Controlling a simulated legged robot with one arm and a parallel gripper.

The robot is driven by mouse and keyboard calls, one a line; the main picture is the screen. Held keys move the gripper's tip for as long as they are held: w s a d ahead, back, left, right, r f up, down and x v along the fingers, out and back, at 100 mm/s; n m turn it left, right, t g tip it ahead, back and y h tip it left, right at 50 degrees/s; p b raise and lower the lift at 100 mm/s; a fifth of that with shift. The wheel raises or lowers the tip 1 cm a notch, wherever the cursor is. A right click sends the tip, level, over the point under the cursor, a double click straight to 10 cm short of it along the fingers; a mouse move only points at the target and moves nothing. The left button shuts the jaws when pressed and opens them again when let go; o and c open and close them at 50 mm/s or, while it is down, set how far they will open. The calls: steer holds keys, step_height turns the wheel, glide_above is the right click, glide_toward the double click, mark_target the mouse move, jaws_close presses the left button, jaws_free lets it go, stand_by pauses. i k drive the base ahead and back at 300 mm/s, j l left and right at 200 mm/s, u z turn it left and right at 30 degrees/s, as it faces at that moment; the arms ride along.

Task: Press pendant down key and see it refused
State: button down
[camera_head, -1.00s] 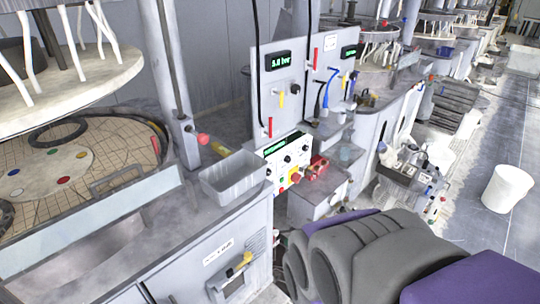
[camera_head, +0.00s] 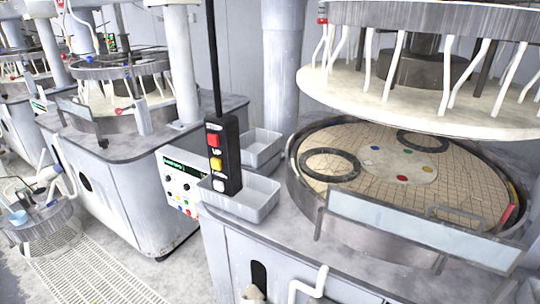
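The black pendant (camera_head: 225,158) hangs upright on a black cable or rod in the camera view, left of centre. It has a red key (camera_head: 213,140) at the top, a yellow key (camera_head: 216,164) in the middle and a white key (camera_head: 218,185) at the bottom. Small white lettering between the keys is hard to read; one label looks like "UP". The pendant's lower end overlaps a grey tray (camera_head: 252,200) in the picture; I cannot tell if they touch. A control panel (camera_head: 182,178) with a green display is partly hidden behind the pendant. My gripper is not in view.
On the right is a round tiled platen (camera_head: 395,210) with dark rings, under a raised white upper plate (camera_head: 420,100) with hanging white tubes. Another machine (camera_head: 125,190) stands left. A grated floor strip (camera_head: 95,270) lies lower left. A white crank-shaped handle (camera_head: 308,284) projects at the bottom.

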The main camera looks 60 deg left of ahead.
mark_target(218, 184)
steer(key=k+l+u, duration=0.1)
steer(key=u, duration=2.25)
